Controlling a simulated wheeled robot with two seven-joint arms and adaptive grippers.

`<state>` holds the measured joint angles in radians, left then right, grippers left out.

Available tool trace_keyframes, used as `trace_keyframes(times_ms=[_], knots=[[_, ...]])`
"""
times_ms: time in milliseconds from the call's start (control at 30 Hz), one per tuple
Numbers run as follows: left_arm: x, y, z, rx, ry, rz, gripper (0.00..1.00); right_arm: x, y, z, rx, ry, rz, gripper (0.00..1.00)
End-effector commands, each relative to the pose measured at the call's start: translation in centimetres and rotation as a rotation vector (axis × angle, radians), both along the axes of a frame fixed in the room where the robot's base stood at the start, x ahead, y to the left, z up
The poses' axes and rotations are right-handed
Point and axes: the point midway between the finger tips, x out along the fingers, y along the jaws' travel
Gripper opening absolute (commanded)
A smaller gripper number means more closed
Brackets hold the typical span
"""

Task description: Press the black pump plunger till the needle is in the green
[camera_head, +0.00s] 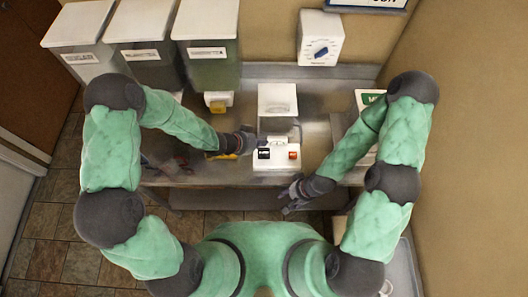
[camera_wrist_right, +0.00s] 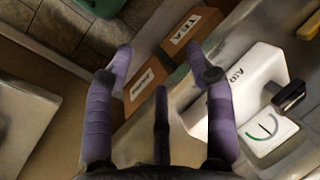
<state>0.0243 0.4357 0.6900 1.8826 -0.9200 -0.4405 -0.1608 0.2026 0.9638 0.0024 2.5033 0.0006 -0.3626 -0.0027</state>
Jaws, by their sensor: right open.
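In the right wrist view, a white box marked AIR (camera_wrist_right: 247,85) lies to the right of my right gripper (camera_wrist_right: 165,75). A black plunger (camera_wrist_right: 289,95) sticks up from it, and a dial with a green arc (camera_wrist_right: 266,131) is beside the plunger. I cannot read the needle's place. That gripper is open and empty, apart from the box; in the head view it (camera_head: 297,192) is at the counter's front edge. A white unit with a black part (camera_head: 275,165), seemingly the same box, stands at mid-counter. My left gripper (camera_head: 243,141) is at its left; its fingers are unclear.
Cardboard boxes, one marked TEA (camera_wrist_right: 188,31), stand below the counter. Lidded bins (camera_head: 207,50) stand at the back left. A white dial unit (camera_head: 320,38) is on the back wall. A yellow thing (camera_head: 222,155) lies near my left gripper.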

Motion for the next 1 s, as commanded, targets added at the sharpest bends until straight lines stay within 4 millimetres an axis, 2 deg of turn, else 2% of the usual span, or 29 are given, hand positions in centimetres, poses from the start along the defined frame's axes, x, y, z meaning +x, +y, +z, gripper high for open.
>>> trace_keyframes(times_ms=[267,333,467,500,1000], knots=[[0.01,0.0,0.01,0.0,0.0,0.0,0.0,-0.01,0.0,0.0,0.0,0.0,0.0,0.55],[0.01,0.0,0.01,0.0,0.0,0.0,0.0,0.0,0.0,0.0,0.0,0.0,0.0,0.41],[0.01,0.01,0.01,0.0,0.0,0.0,0.0,0.0,0.0,0.01,0.0,0.0,0.0,0.04],[0.01,0.01,0.01,0.0,0.0,0.0,0.0,0.0,0.0,0.01,0.0,0.0,0.0,0.0],[0.01,0.01,0.01,0.0,0.0,0.0,0.0,0.0,0.0,0.01,0.0,0.0,0.0,0.0]])
